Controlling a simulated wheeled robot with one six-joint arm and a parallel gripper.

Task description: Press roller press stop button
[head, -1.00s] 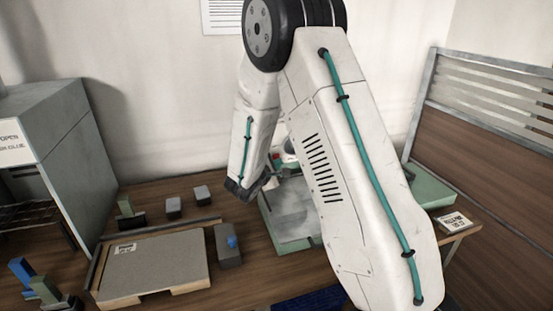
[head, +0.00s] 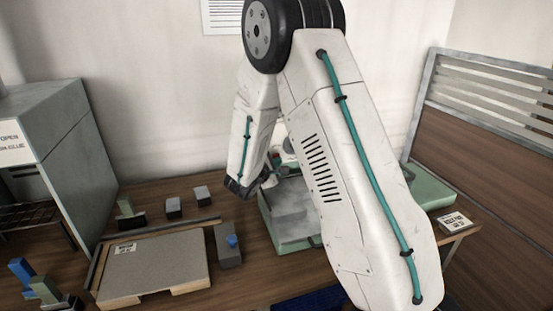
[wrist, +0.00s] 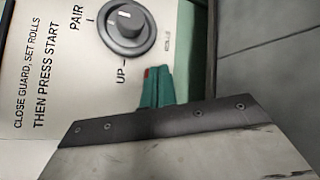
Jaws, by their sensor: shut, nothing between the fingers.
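The press control panel (wrist: 45,60) fills the left of the wrist view. It is pale, with printed words about closing the guard and pressing start, and a grey round knob (wrist: 126,24) marked PAIR and UP. A small red patch (wrist: 147,72) shows at the tips of my gripper (wrist: 158,72); it may be the stop button, mostly hidden by the fingers. My gripper's green fingers are together and empty, close over the panel below the knob. Whether they touch it I cannot tell. In the head view the green-framed press (head: 300,247) is partly hidden behind my arm.
A grey board on a wooden base (head: 155,270) lies left of the press, beside a grey block with a blue knob (head: 228,250). A grey cabinet (head: 45,150) stands at far left. A dark grey surface (wrist: 265,70) borders the panel in the wrist view.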

